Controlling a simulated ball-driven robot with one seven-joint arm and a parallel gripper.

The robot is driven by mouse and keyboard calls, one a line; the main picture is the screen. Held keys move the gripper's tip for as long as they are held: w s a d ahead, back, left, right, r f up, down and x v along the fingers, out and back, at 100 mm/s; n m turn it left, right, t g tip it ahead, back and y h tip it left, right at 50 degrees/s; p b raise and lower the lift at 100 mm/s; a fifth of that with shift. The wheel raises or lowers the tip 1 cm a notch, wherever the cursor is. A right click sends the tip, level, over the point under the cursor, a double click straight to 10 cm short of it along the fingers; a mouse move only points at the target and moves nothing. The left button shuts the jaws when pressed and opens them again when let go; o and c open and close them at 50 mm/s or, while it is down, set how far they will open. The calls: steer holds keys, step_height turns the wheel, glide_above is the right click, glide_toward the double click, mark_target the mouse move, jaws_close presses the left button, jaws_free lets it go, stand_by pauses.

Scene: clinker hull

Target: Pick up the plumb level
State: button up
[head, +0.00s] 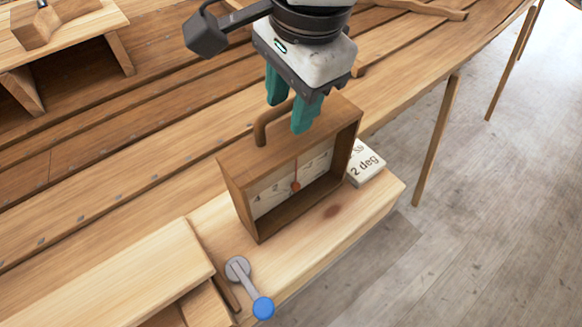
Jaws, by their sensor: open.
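The plumb level (234,196) is a wooden box with a pale dial, a red pointer and a bent wooden handle (261,128) on top. It stands upright on a light wooden block in the head view. My gripper (290,114) has teal fingers and is open above the top of the box, at the handle. One finger is behind the handle and the other is in front, over the box's top. Part of the handle is hidden by the fingers, and I cannot tell whether they touch it.
A white block marked "2 deg" (366,163) lies right beside the level. Hull planks (120,195) run behind. A wooden stand with a tool (60,38) is at the upper left. Grey floor (490,200) is clear at right.

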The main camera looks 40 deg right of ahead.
steer(key=shift+f, duration=0.45)
jaws_close()
steer(key=shift+w, duration=0.1)
stand_by(1.0)
